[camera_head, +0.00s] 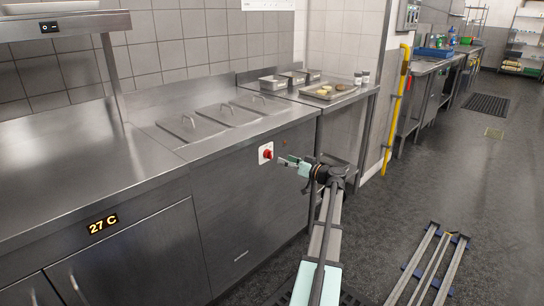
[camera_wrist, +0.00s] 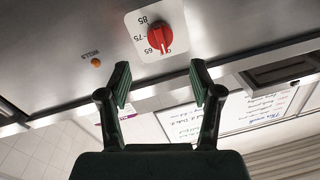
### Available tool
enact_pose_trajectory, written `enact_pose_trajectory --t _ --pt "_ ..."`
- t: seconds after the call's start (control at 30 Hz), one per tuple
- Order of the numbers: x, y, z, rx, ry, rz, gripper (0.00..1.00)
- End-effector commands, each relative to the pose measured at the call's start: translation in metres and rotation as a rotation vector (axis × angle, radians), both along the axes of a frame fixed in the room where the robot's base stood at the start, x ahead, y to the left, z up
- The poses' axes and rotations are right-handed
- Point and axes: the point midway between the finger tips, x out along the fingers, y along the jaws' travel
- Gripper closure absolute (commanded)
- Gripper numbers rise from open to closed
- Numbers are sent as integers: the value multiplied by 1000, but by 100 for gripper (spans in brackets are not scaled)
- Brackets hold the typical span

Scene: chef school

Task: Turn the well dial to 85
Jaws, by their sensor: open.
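The well dial (camera_head: 267,154) is a red knob on a white plate on the front panel of the steel counter. In the wrist view the red dial (camera_wrist: 160,37) sits beyond and above the fingertips, with the numbers 85, 75 and 65 on its plate. The exact pointer setting is hard to tell. My gripper (camera_head: 286,163) is just right of the dial in the head view. In the wrist view my gripper (camera_wrist: 160,84) has its two dark green fingers apart with nothing between them. The fingers appear clear of the dial.
An orange light (camera_wrist: 96,62) marked WELLS is beside the dial plate. Lidded wells (camera_head: 225,115) are set in the counter top. A side table holds a tray (camera_head: 328,91) and metal pans (camera_head: 272,83). A 27 C display (camera_head: 103,224) is on the left cabinet.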

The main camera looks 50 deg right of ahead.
Motion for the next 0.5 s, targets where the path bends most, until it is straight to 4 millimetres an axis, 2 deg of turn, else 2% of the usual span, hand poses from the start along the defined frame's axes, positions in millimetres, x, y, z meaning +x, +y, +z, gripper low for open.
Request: enact_pose_trajectory --t 0.03,0.2,0.5 --pt "12 -2 0 0 0 3 36" --pt "43 -4 0 0 0 2 36" --pt "77 -6 0 0 0 1 36"
